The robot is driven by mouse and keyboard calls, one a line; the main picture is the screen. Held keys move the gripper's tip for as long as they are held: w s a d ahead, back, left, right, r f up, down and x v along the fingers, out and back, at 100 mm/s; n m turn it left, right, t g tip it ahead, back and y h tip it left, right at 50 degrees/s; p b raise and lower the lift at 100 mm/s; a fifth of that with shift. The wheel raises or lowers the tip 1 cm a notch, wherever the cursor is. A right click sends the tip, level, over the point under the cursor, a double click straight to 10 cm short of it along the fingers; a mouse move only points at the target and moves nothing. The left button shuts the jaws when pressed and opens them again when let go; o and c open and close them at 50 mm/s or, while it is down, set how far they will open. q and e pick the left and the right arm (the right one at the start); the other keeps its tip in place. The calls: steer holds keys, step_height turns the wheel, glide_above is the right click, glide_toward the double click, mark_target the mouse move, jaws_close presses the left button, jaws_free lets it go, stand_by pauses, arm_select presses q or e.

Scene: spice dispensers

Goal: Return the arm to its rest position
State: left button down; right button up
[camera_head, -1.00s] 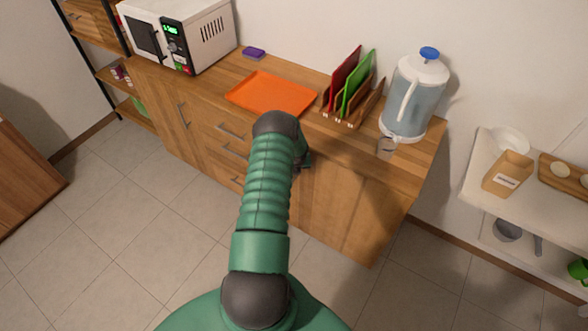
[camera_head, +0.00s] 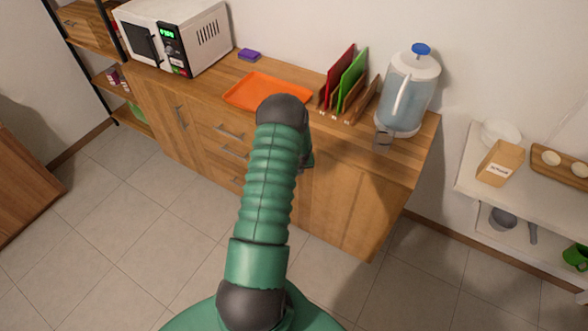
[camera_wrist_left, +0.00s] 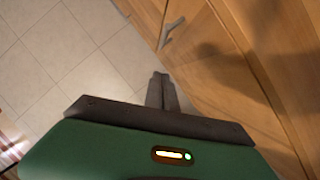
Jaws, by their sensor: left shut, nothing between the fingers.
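My left gripper (camera_wrist_left: 162,91) shows in the left wrist view with its two dark fingers together and nothing between them. It points down past the wooden cabinet front, with floor tiles to its left and a cabinet door to its right. In the head view a green ribbed arm of mine with dark joints rises from the bottom middle and overlaps the cabinet (camera_head: 340,205). Its far end hides most of what lies beyond it, and no fingertips can be made out there. My right gripper is not in view.
On the cabinet top stand a microwave (camera_head: 205,38), a purple sponge (camera_head: 249,55), an orange tray (camera_head: 262,90), cutting boards in a rack (camera_head: 350,80) and a water dispenser (camera_head: 408,95). A white shelf (camera_head: 473,170) stands at right. The tiled floor (camera_head: 120,220) at left is clear.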

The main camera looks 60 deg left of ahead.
arm_select(q)
steer(key=w+d+r+n+h, duration=0.1)
steer(key=w+d+r+n, duration=0.1)
steer(key=d+r+n, duration=0.45)
steer(key=w+d+r+n+t, duration=0.15)
steer(key=d+r, duration=0.25)
steer(key=d, duration=0.6)
steer(key=w+d+r+n+h, duration=0.1)
steer(key=w+d+r+n, duration=0.2)
steer(key=d+r, duration=0.35)
steer(key=s+d+r+n+h, duration=0.1)
steer(key=s+d+n, duration=0.3)
steer(key=d, duration=0.6)
steer(key=s+d+r+n+h, duration=0.1)
steer(key=s+d+n, duration=0.4)
steer(key=d, duration=0.6)
steer(key=shift+s+r+n, duration=0.15)
steer(key=shift+r+n, duration=0.45)
steer(key=shift+n, duration=0.3)
steer(key=shift+a, duration=0.25)
